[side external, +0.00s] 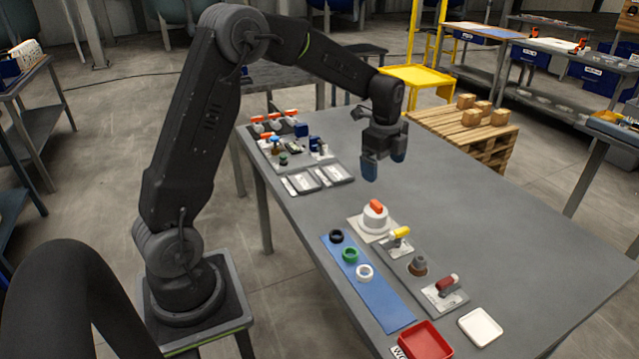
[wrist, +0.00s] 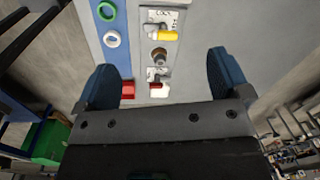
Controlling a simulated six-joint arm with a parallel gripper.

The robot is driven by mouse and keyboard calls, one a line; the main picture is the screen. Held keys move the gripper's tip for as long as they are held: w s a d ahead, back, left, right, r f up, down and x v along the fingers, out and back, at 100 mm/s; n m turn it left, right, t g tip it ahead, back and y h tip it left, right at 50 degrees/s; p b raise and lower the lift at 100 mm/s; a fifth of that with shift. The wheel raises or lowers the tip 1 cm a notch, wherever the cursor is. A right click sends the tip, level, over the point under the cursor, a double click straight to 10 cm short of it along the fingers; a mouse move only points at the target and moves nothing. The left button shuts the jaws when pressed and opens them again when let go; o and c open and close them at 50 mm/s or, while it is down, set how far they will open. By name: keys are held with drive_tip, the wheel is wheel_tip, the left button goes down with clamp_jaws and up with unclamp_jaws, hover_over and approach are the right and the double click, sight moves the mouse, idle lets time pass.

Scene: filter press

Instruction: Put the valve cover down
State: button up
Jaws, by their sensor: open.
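A white round piece with an orange handle on top (side external: 375,215) sits on a pale square plate (side external: 362,229) on the table; it looks like the valve cover, though I cannot be sure. It does not show clearly in the wrist view. My gripper (side external: 384,168) is open and empty, above the table and behind this piece, well clear of it. In the wrist view both blue fingers of my gripper (wrist: 160,78) stand wide apart with nothing held between them.
A blue mat (side external: 385,300) holds black, green and white rings (side external: 364,272). A yellow-handled valve (side external: 399,237), brown fitting (side external: 417,265), red-handled valve (side external: 446,286), red tray (side external: 424,342) and white tray (side external: 480,327) stand nearby. The table's right side (side external: 530,235) is clear.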

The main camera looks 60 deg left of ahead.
drive_tip(key=s+d+r+n+t, duration=0.2)
drive_tip(key=s+d+r+n, duration=0.35)
drive_tip(key=s, duration=0.35)
drive_tip(key=s+d+r+n+t, duration=0.1)
drive_tip(key=s+d+r+n, duration=0.45)
drive_tip(key=s, duration=0.35)
drive_tip(key=s+d+f+n+t, duration=0.1)
drive_tip(key=s+d+n, duration=0.1)
drive_tip(key=s, duration=0.6)
drive_tip(key=shift+d+n+t, duration=0.15)
drive_tip(key=shift+n+t, duration=0.15)
drive_tip(key=shift+n, duration=0.6)
